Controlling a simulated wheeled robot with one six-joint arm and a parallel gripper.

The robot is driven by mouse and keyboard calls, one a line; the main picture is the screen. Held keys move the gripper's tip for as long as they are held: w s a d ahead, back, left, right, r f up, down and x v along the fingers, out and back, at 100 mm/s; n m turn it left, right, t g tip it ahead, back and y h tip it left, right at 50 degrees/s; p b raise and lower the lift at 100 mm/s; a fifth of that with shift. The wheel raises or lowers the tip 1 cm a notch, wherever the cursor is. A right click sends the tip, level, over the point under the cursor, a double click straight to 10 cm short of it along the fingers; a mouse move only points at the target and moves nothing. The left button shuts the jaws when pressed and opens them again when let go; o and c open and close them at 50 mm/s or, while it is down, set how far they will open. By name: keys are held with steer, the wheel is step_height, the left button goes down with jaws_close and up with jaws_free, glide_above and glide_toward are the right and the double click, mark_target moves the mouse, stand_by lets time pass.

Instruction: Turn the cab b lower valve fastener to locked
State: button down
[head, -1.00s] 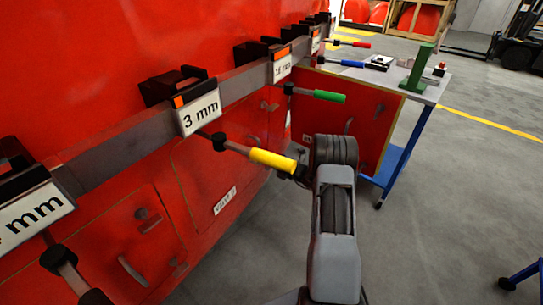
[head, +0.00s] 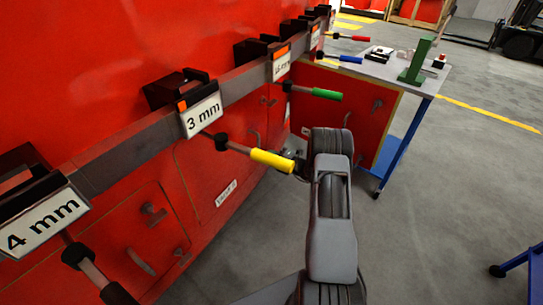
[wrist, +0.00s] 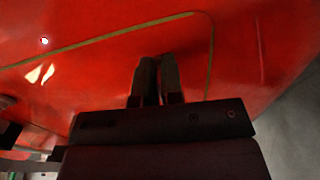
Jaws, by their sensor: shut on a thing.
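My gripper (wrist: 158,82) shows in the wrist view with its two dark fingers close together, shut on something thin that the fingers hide. Ahead of the fingertips is a red panel (wrist: 110,70) with a thin tan outline. In the head view my arm hides the fingers. A T-shaped fastener (head: 154,213) sits on the lower red panel at the left, above a curved handle (head: 140,262). Another fastener (head: 375,105) is on the farther red panel. I cannot tell which one is the cab b lower valve fastener, nor its turn.
A grey rail with labelled holders (head: 201,115) runs along the red nosecone. Handled tools stick out, a yellow one (head: 271,160) close to my arm and a green one (head: 326,95) beyond. A workbench (head: 425,82) stands behind. Grey floor (head: 440,190) is free at right.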

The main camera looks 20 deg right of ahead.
steer(key=c, duration=1.3)
jaws_free()
steer(key=shift+o, duration=0.2)
steer(key=v, duration=1.4)
steer(key=shift+w+a, duration=0.1)
